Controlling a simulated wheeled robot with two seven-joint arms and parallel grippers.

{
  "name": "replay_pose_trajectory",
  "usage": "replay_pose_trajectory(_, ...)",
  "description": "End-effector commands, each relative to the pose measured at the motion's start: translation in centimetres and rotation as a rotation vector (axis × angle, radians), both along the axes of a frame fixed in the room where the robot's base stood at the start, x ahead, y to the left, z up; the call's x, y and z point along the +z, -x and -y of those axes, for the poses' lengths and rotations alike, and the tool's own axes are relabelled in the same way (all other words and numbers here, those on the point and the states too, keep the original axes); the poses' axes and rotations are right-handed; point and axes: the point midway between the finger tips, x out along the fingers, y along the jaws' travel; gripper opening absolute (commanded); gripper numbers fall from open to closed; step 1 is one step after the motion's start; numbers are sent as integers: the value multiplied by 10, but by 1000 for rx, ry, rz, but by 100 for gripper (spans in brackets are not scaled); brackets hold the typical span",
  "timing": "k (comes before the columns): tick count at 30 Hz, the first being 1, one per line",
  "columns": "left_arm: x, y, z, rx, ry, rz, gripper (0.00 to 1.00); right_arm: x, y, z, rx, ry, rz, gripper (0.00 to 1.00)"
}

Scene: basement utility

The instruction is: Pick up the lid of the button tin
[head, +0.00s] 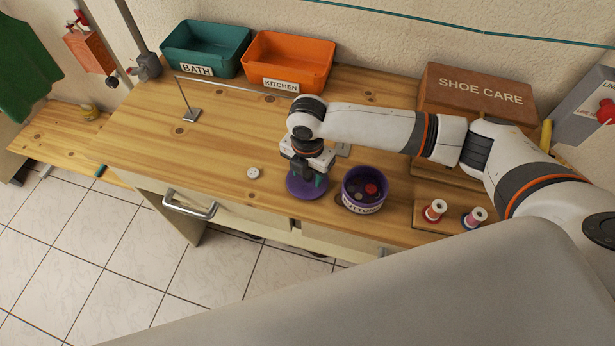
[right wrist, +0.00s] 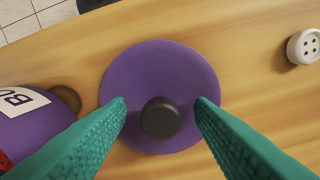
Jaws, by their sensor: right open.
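The purple lid (head: 300,188) lies flat on the wooden worktop, left of the button tin. In the right wrist view the lid (right wrist: 158,70) shows whole, with a dark round knob (right wrist: 160,118) on it. The purple button tin (head: 363,190) stands open with buttons inside; part of the tin (right wrist: 30,118) shows at the left of the wrist view. My right gripper (head: 312,176) is just above the lid. Its two green fingers (right wrist: 160,108) are open, one on each side of the knob, with gaps visible. I do not see my left gripper.
A white button (head: 254,173) lies on the worktop (head: 235,120) left of the lid. Thread spools (head: 435,209) sit on a small board right of the tin. The shoe care box (head: 478,95), orange kitchen bin (head: 288,62) and teal bath bin (head: 205,48) stand at the back.

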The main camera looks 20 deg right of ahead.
Motion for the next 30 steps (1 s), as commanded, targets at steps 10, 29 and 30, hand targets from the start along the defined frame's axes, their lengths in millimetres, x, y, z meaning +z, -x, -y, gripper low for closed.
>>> replay_pose_trajectory(10,-1,1,0,1,-1,-2,54,0,0,0,0,0,0,6)
replay_pose_trajectory(29,-14,-6,0,3,0,8,54,57,-2,0,0,-2,6,0)
replay_pose_trajectory(30,-16,-6,0,3,0,8,54,65,-2,0,1,-2,5,0)
